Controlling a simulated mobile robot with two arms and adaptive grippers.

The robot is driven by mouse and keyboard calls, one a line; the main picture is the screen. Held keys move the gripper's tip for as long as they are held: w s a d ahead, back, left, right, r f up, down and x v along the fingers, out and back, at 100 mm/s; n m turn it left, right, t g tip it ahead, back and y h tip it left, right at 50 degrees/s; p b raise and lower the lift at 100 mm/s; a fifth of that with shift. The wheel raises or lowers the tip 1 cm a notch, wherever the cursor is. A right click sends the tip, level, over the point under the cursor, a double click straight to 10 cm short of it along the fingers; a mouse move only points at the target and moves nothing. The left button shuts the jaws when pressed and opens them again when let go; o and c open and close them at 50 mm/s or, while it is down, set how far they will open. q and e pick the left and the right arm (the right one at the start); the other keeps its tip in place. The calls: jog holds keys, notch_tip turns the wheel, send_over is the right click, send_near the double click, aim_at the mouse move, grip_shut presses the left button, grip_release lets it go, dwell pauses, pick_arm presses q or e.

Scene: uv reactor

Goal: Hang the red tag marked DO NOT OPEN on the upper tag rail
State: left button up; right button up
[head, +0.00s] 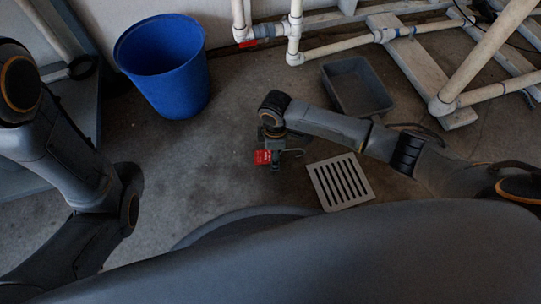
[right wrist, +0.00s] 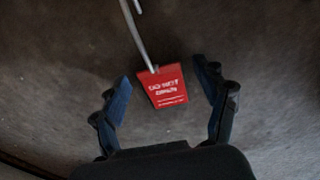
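The red tag (head: 263,157) shows in the head view at my right gripper (head: 280,150), below the wrist. In the right wrist view the tag (right wrist: 167,88) has white lettering, and a pale wire or hook runs up from its top edge. My right gripper (right wrist: 163,88) is open there, with one finger on each side of the tag and a gap on both sides. I cannot tell whether the tag lies on the floor or hangs above it. My left arm shows at the left, but its gripper is out of view. No upper tag rail can be made out.
A blue bin (head: 165,70) stands at the back left. A grey tray (head: 356,86) and a slotted drain grate (head: 340,182) are on the floor near my right arm. White pipes (head: 340,45) on a wooden frame run along the back right. Bare floor lies left of the tag.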

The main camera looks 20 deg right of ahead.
jog(key=c, duration=1.1)
